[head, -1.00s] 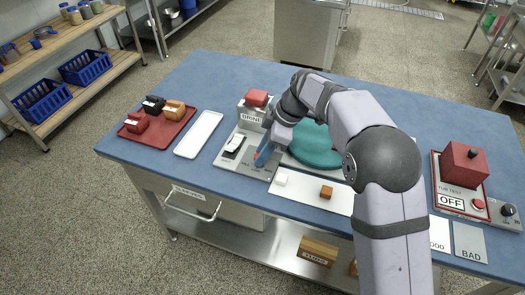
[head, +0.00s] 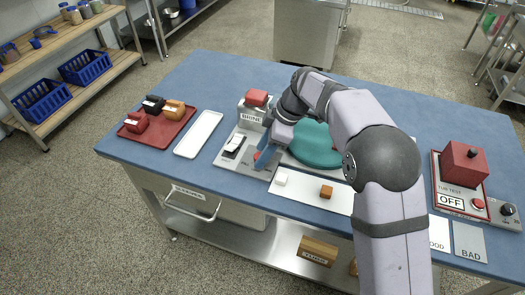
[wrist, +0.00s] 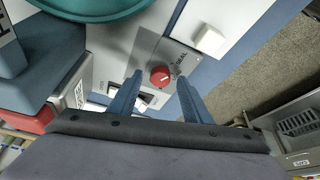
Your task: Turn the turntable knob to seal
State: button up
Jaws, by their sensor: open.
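The turntable knob is a round red knob (wrist: 160,76) with a white mark, on a grey panel (wrist: 143,48). In the wrist view it sits between and beyond the two blue fingers of my gripper (wrist: 155,93), which are open and apart from it on both sides. Lettering that looks like "SEAL" is printed beside the knob. In the head view my gripper (head: 266,157) points down over the panel, and the knob is mostly hidden there. The teal turntable (head: 314,146) is behind my arm; its edge also shows in the wrist view (wrist: 95,10).
A white switch (head: 234,143) is left of my gripper. A red-topped block (head: 256,98) stands behind it. A white tray (head: 198,134) is further left.

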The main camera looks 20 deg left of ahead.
jog(key=v, duration=0.7)
jog(key=shift+d, duration=0.1)
dwell(0.4)
jog(key=s+d+r+m+t+h+p, duration=0.1)
jog(key=s+d+m+p, duration=0.2)
jog(key=d+m, duration=0.45)
jog(key=s+d+r+m+h+p, duration=0.1)
jog(key=s+d+m+p, duration=0.2)
jog(key=d, duration=0.8)
jog(key=s+d+f+m+h+p, duration=0.1)
jog(key=s+d+m+p, duration=0.4)
jog(key=s+d+m, duration=0.5)
jog(key=s+d+h, duration=0.1)
jog(key=s+d, duration=0.2)
jog(key=s, duration=0.1)
jog(key=shift+s+m+p, duration=0.3)
jog(key=shift+s+m, duration=0.05)
jog(key=shift+s, duration=0.05)
